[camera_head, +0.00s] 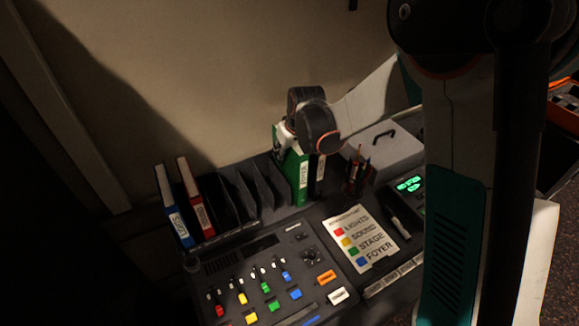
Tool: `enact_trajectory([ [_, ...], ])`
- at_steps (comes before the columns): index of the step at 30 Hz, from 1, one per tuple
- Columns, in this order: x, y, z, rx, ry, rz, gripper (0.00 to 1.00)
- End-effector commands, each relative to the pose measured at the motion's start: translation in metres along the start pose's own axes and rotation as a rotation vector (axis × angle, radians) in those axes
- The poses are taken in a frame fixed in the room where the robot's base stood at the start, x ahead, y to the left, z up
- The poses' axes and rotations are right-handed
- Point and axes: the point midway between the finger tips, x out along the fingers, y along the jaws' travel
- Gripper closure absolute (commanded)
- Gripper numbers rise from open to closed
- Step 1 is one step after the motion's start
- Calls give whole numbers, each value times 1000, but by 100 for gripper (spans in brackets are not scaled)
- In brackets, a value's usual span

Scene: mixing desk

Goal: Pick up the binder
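A green binder (291,178) with a white spine label stands upright at the right end of the rack (248,198). My gripper (284,138) is at the top of the green binder, and my arm reaches in from the right. The gripper's fingers are small and partly hidden by my wrist, so I cannot tell whether they grip the binder. A blue binder (174,212) and a red binder (196,202) stand upright at the left end of the rack. A dark binder-like item (317,178) with a pale label stands just right of the green binder.
A mixing console (270,275) with coloured faders fills the front. A label card (358,240) lies right of it. A pen cup (356,175) and a grey case (385,150) stand right of the green binder. The wall is close behind.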

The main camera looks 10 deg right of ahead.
Motion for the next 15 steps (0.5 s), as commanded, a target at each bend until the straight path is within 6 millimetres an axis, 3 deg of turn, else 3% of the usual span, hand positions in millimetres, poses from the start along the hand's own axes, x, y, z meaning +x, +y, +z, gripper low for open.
enact_trajectory([
  [14, 3, 0, 1, 0, 0, 0, 65],
  [15, 3, 0, 1, 0, 0, 0, 70],
])
